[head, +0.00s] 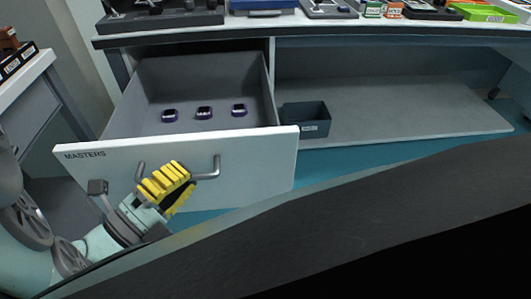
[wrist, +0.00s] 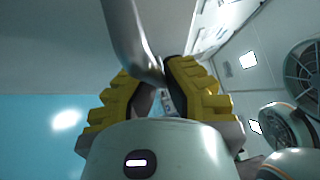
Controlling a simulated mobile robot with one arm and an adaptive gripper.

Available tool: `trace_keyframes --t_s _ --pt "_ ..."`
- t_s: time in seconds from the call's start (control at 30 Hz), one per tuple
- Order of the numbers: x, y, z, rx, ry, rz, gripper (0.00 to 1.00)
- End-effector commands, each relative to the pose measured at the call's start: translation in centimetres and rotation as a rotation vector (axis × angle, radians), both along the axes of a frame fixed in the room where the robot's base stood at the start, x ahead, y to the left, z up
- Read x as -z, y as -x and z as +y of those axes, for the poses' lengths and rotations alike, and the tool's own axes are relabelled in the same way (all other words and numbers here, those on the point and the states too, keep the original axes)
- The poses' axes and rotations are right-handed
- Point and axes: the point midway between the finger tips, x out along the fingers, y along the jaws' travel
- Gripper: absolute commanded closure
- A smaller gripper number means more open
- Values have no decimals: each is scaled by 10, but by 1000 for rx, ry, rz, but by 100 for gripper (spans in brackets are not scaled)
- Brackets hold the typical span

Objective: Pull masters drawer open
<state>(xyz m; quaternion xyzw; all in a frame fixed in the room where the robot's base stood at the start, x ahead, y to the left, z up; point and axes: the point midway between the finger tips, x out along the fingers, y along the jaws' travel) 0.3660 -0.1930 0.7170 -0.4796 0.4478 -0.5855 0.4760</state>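The MASTERS drawer (head: 225,165) is pulled out under the bench in the head view, with its white front facing me and its inside in view. Its grey bar handle (head: 207,174) shows at both ends; the middle is hidden behind my gripper (head: 168,182). The yellow ribbed fingers are closed around the bar. In the wrist view the handle (wrist: 128,38) comes down from the top and runs between the fingertips of my gripper (wrist: 158,80), which look shut on it. The exact contact is partly hidden.
A dark open bin (head: 306,120) stands on the lower shelf (head: 400,105) to the right. The bench top (head: 330,28) above holds cases and boxes. Another table (head: 25,85) stands at the left.

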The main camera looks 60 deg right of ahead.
Motion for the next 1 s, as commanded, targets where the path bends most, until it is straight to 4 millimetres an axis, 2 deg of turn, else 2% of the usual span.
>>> trace_keyframes --t_s 0.03,0.33,0.67,0.83,1.0 --pt "-2 0 0 3 5 -1 89" --pt "-1 0 0 1 2 -1 59" --pt "0 -1 4 0 0 -1 59" --pt "3 -4 23 -7 -1 0 59" --pt "8 -7 56 -10 -3 0 59"
